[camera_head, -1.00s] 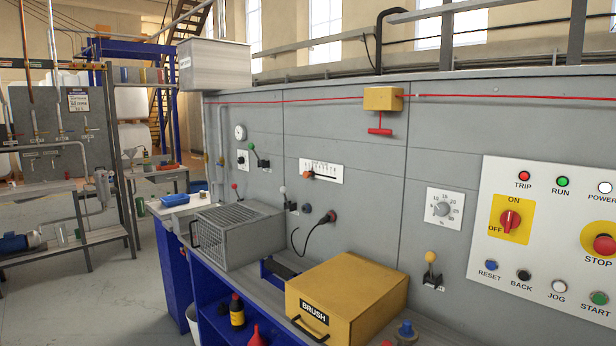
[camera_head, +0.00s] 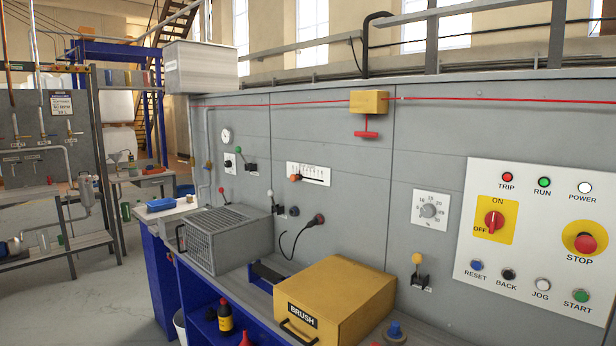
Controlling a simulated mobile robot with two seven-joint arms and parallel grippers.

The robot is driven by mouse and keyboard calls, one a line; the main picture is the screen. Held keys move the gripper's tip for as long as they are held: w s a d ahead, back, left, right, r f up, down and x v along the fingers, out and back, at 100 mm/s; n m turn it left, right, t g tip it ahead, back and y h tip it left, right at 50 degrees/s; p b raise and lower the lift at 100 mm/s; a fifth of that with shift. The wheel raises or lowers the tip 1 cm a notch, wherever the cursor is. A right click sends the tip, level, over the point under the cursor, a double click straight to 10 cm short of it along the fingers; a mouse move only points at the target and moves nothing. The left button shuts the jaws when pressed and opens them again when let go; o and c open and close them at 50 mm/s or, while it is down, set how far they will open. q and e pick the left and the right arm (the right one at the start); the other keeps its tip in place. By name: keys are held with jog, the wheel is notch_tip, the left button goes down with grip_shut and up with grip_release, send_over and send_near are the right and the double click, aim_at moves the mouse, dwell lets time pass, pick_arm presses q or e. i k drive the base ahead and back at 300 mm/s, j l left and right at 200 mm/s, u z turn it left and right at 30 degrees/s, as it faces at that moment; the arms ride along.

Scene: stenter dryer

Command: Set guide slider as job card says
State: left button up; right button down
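The slider (camera_head: 308,174) is a white scale plate on the grey machine wall, left of centre in the head view. Its orange knob (camera_head: 295,178) sits near the left end of the scale. The scale marks are too small to read. I cannot make out a job card for certain. Neither of my grippers is in view, and nothing is touching the slider.
Below the slider, a blue bench carries a grey mesh box (camera_head: 228,240) and a yellow BRUSH box (camera_head: 338,300). A round dial (camera_head: 429,210) and a white control panel (camera_head: 537,240) are to the right. Floor (camera_head: 100,305) is clear at left.

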aim_at(294, 177)
jog(key=i+j+z, duration=0.1)
jog(key=z, duration=0.3)
jog(key=i+j+z, duration=0.1)
jog(key=j+z, duration=0.15)
jog(key=z, duration=0.2)
jog(key=i+j+z, duration=0.2)
jog(key=j, duration=0.2)
jog(key=j+z, duration=0.15)
jog(key=j, duration=0.25)
jog(key=i+j, duration=0.1)
jog(key=j, duration=0.35)
jog(key=j+z, duration=0.15)
jog(key=j, duration=0.25)
jog(key=i, duration=0.05)
